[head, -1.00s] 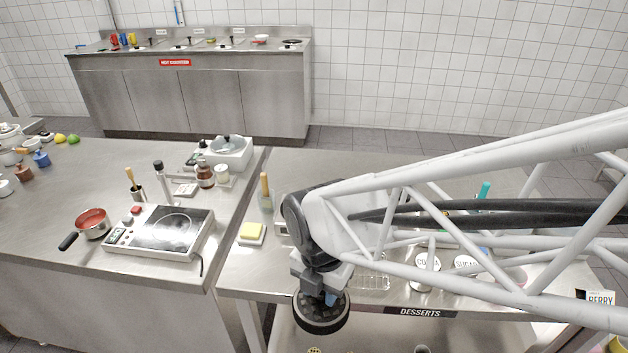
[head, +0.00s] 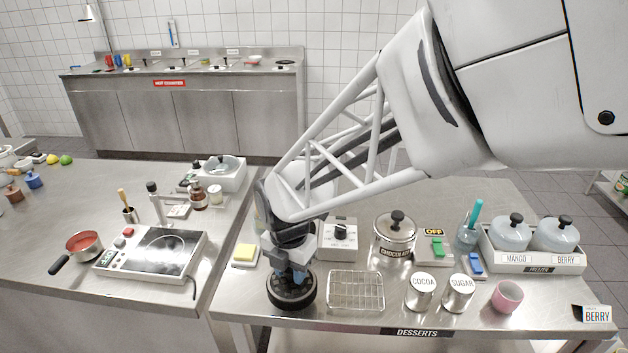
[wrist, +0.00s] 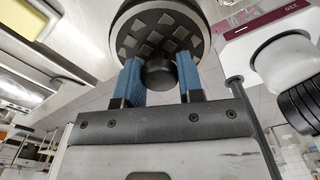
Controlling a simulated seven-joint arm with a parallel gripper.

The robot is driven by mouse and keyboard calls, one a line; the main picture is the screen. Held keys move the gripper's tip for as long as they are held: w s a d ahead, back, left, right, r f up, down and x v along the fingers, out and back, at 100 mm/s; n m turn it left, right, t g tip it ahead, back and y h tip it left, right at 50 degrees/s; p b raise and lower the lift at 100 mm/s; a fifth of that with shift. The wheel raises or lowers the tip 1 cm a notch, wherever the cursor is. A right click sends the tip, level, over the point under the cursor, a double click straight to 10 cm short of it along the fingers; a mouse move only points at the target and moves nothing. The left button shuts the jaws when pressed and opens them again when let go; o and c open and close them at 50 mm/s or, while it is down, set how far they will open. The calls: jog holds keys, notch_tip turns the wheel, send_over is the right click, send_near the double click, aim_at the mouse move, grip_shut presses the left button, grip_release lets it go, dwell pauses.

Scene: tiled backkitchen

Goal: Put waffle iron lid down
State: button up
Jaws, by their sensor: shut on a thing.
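The waffle iron lid (head: 293,301) is a round dark disc with a silvery rim, a pattern of raised squares and a black knob. It hangs under my gripper (head: 289,270) at the left end of the dessert table. In the wrist view my gripper (wrist: 161,78) has its two blue fingers shut on the lid's knob, and the lid (wrist: 160,25) shows its patterned face. I cannot tell whether the lid touches the table. A waffle iron base is not clearly seen; the arm and lid cover that area.
A grey box with a black knob (head: 338,238) stands behind the rack. Cocoa (head: 421,292) and sugar (head: 458,294) tins stand further right. The table's front edge is close.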

jog(key=shift+w+a+f, duration=0.1)
jog(key=shift+w+a, duration=0.4)
jog(key=shift+w, duration=0.35)
jog(key=shift+w+a+f, duration=0.1)
jog(key=shift+w+a, duration=0.4)
jog(key=shift+w, duration=0.35)
jog(key=shift+f, duration=0.1)
jog(key=shift+f, duration=1.65)
jog(key=shift+f, duration=0.1)
jog(key=o, duration=1)
notch_tip(320, 180, up, 12)
jog(key=shift+r, duration=0.15)
